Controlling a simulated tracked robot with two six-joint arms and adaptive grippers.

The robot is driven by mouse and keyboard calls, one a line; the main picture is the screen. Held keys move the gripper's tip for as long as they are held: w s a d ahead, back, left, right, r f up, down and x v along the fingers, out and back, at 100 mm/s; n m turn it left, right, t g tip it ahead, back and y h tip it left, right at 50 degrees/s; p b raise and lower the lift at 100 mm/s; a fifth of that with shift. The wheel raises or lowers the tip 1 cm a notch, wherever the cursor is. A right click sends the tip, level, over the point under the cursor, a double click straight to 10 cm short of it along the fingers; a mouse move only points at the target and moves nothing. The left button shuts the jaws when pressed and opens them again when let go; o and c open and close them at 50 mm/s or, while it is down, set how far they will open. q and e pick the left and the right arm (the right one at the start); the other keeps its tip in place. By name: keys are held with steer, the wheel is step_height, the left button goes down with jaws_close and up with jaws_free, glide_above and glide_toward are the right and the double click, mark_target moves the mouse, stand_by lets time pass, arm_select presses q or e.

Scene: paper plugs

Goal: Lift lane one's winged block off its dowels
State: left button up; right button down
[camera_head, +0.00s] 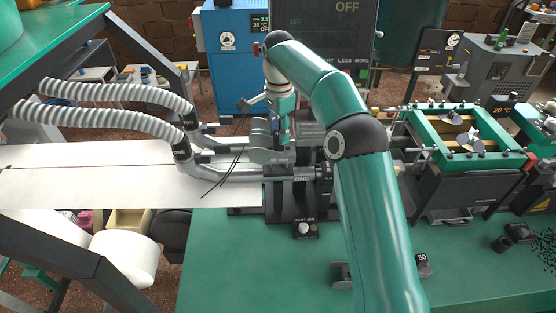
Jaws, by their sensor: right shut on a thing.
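My right gripper (277,136) hangs from the green and black arm that crosses the middle of the view, pointing down at the machine. It is shut on the grey winged block (264,157) of lane one, which shows just below it with a flat wing to the left. The label ONE (302,179) is on the dark lane body below and right of the block. The dowels are hidden, and I cannot tell whether the block is still seated on them. My left gripper is out of view.
Two ribbed hoses (110,94) arch in from the left to the lanes. A pale paper web (90,176) runs in from the left. A green-framed unit (462,138) stands on the right.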

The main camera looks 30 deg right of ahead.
steer(key=shift+r, duration=0.15)
steer(key=shift+r, duration=1.4)
